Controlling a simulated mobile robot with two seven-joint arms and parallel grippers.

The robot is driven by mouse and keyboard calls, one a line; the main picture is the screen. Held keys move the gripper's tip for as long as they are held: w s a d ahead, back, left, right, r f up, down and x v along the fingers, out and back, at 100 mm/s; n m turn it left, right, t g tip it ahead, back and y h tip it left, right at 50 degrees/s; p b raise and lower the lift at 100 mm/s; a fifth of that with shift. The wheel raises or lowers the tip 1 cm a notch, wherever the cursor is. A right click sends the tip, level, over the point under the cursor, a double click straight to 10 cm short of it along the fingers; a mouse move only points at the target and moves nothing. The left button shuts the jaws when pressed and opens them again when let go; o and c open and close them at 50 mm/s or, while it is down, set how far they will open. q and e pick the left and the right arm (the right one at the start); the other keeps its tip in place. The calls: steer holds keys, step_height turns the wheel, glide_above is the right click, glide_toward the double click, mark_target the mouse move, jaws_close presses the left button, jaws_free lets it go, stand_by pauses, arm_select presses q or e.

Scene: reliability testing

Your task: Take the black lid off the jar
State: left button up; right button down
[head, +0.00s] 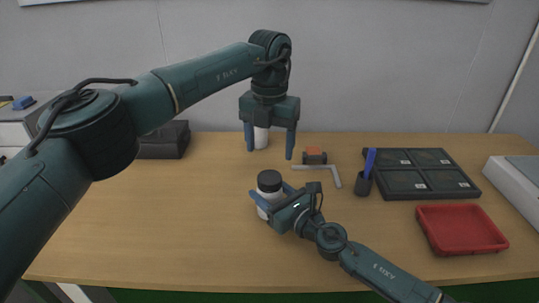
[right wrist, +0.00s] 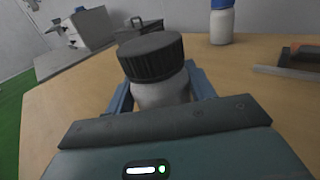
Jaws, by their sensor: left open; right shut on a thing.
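A white jar (head: 264,206) with a ribbed black lid (head: 269,181) stands upright on the table near the middle. My right gripper (head: 268,201) is shut on the jar's white body, below the lid. In the right wrist view the black lid (right wrist: 151,56) sits on top of the white jar (right wrist: 161,93) between the fingers. My left gripper (head: 270,150) is open, pointing down, behind and above the jar. A second white bottle (head: 261,138) shows partly behind my left gripper. In the right wrist view this bottle (right wrist: 222,25) has a blue cap.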

mark_target(270, 177)
arm_select(q)
steer(key=m, duration=0.8)
steer(key=shift+m, duration=0.3)
steer(key=m, duration=1)
steer(key=shift+m, duration=0.4)
steer(key=m, duration=1.2)
steer(key=shift+f, duration=4)
